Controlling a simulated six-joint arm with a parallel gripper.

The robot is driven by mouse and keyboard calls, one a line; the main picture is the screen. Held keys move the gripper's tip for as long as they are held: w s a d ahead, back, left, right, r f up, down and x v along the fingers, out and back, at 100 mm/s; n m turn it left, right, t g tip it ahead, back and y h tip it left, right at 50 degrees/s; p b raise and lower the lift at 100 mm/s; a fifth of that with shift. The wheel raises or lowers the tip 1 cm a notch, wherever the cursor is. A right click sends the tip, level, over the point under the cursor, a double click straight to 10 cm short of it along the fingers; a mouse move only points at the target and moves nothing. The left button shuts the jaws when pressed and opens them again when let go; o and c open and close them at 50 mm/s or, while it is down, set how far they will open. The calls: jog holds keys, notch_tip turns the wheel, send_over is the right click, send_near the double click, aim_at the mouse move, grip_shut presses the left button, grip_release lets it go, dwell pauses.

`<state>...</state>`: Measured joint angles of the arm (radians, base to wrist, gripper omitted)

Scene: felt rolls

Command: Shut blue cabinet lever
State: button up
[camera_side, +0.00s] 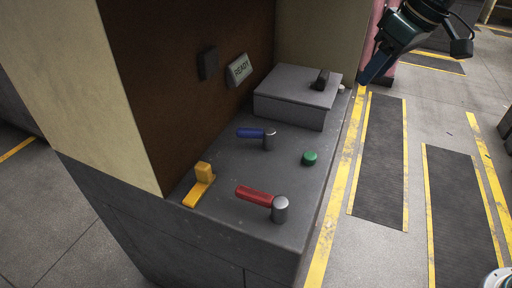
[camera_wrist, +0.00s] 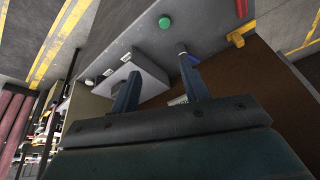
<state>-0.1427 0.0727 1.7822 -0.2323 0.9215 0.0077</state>
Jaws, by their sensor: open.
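The blue lever (camera_side: 251,132) sits on the grey cabinet top, its handle pointing left from a grey round pivot (camera_side: 269,140) towards the brown back panel. In the wrist view the blue lever (camera_wrist: 192,61) shows small near the tip of one finger, partly hidden by it. My gripper (camera_side: 368,77) is at the upper right in the side view, beyond the cabinet's right edge and well apart from the lever. Its two fingers in the wrist view (camera_wrist: 161,72) are spread, with nothing held between them.
A red lever (camera_side: 254,194), a yellow switch (camera_side: 201,182) and a green button (camera_side: 309,158) share the cabinet top. A grey box (camera_side: 290,98) with a dark handle (camera_side: 321,80) stands behind. A READY sign (camera_side: 240,70) is on the brown panel. Floor at right is open.

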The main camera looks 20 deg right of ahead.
jog(key=shift+s, duration=0.1)
jog(key=s+d+f+m+t+h, duration=0.15)
jog(key=s+d, duration=0.35)
jog(key=s, duration=0.7)
jog(key=s+d+f+m+h, duration=0.1)
jog(key=s+d+f+m, duration=0.3)
jog(key=s, duration=0.8)
jog(key=w+a+r+n+g+y, duration=0.1)
jog(key=w+a+r+n, duration=0.1)
jog(key=w+n, duration=0.35)
jog(key=w+a+r+n+y, duration=0.1)
jog(key=w+a+r+n, duration=0.15)
jog(key=w, duration=0.65)
jog(key=w+a+r+n+g+y, duration=0.1)
jog(key=w+a+r+n, duration=0.25)
jog(key=w, duration=0.35)
jog(key=w+a+f+n, duration=0.1)
jog(key=w+a+f, duration=0.4)
jog(key=w, duration=0.3)
jog(key=w+a+f+n+g+y, duration=0.1)
jog(key=w+a+f, duration=0.4)
jog(key=w+a, duration=0.2)
jog(key=shift+w+f+n, duration=0.35)
jog(key=shift+w+n, duration=0.05)
jog(key=shift+w, duration=0.75)
jog(key=shift+a+f, duration=0.15)
